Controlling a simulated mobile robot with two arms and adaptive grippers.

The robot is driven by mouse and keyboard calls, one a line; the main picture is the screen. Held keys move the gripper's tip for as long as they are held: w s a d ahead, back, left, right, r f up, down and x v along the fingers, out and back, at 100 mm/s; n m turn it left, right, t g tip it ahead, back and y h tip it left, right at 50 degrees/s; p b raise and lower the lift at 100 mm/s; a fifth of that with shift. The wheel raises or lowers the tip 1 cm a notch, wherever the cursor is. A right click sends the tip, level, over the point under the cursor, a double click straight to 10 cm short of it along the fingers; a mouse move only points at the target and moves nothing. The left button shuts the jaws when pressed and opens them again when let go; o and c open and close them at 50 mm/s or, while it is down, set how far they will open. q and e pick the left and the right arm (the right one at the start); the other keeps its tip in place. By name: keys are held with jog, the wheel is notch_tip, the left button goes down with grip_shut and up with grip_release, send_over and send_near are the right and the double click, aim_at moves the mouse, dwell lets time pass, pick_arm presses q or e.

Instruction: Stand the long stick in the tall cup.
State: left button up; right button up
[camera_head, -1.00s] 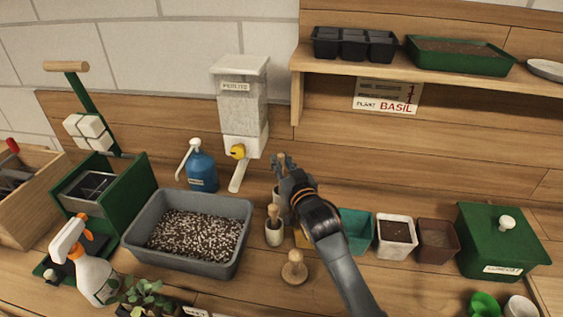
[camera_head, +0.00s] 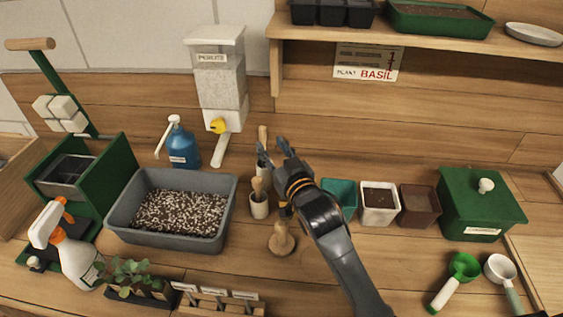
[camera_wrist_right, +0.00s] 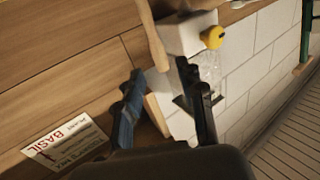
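The long stick (camera_head: 263,136) is pale wood and stands roughly upright behind my right gripper's fingertips in the head view. Its lower part is hidden by the gripper. The pale tall cup (camera_head: 263,171) shows only in part below the fingers, and the stick appears to stand in it, though its lower end cannot be seen. My right gripper (camera_head: 273,151) is open, with its fingers apart. My left gripper is not in view.
A short cup (camera_head: 259,208) with a wooden-handled tool stands just in front. A wooden tamper (camera_head: 281,240), a grey soil tub (camera_head: 228,215), a blue pump bottle (camera_head: 184,147) and the perlite dispenser (camera_head: 221,85) are close by. Small pots (camera_head: 379,210) stand to the right.

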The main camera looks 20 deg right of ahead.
jog(key=s, duration=0.3)
jog(key=s+d, duration=0.1)
jog(key=s, duration=0.1)
jog(key=shift+s+b, duration=0.3)
jog(key=shift+a, duration=0.1)
